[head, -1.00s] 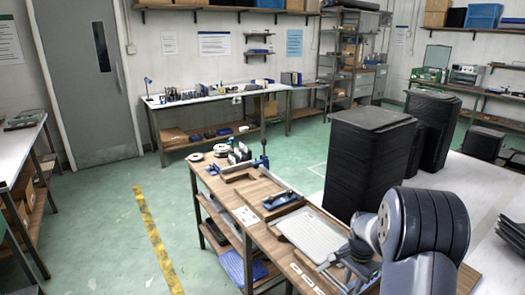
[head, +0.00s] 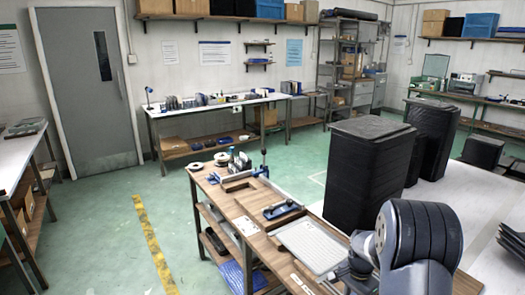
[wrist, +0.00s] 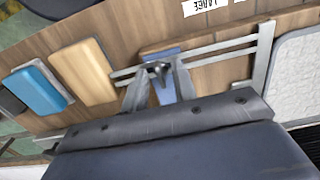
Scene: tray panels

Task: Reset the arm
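My gripper (wrist: 160,72) shows in the wrist view above a wooden bench top, with grey metal links and bars reaching out to both sides. I cannot tell whether its fingers are apart or together, and no held object is clear. In the head view my arm is at the lower right, bent over the bench's near end, and its dark round joint hides part of the bench. The gripper there is small and partly hidden. A pale panel (head: 312,244) lies on the bench close to it; a pale textured panel in a grey frame (wrist: 300,75) is at the wrist view's right.
A tan block (wrist: 85,70) and a blue block (wrist: 42,88) lie left in the wrist view. Tall black stacks (head: 365,170) stand on the white surface behind my arm. A blue-handled tool (head: 282,209) lies on the wooden bench.

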